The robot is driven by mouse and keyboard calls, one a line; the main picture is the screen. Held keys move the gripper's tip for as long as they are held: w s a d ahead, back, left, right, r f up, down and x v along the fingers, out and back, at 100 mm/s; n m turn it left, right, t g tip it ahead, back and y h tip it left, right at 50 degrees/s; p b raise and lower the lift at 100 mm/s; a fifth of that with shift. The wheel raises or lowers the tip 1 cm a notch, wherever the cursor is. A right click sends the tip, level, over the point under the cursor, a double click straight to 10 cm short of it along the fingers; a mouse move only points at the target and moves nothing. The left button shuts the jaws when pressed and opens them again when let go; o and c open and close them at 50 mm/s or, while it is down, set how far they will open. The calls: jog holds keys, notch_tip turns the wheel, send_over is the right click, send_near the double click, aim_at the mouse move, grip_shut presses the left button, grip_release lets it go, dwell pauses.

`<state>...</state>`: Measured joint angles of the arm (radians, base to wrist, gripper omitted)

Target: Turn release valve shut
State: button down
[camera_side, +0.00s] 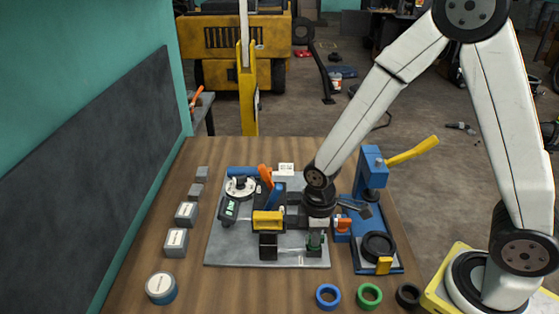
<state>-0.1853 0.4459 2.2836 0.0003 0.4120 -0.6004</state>
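My gripper (318,224) points down over the right part of a grey metal plate (225,254) on the wooden bench. Its dark body hides part of what is below it. A small dark green fitting (315,241) shows directly beneath it; I cannot tell whether they touch. A small orange-red knob (343,225) on a blue block is just right of my gripper and may be the release valve. Its turn position is too small to read. I cannot tell whether the fingers are open or shut.
A blue press (371,173) with a yellow lever (411,152) stands to the right. A yellow block (267,221) and an orange-handled tool (265,176) are on the plate. Blue (328,296), green (369,296) and black rings lie in front. Grey blocks line the left.

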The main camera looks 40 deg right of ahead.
jog(key=shift+m, duration=0.4)
jog(key=m, duration=0.7)
jog(key=shift+m, duration=0.4)
jog(key=m, duration=0.4)
jog(key=shift+m, duration=2.3)
jog(key=c, duration=0.6)
grip_release()
jog(key=shift+c, duration=0.2)
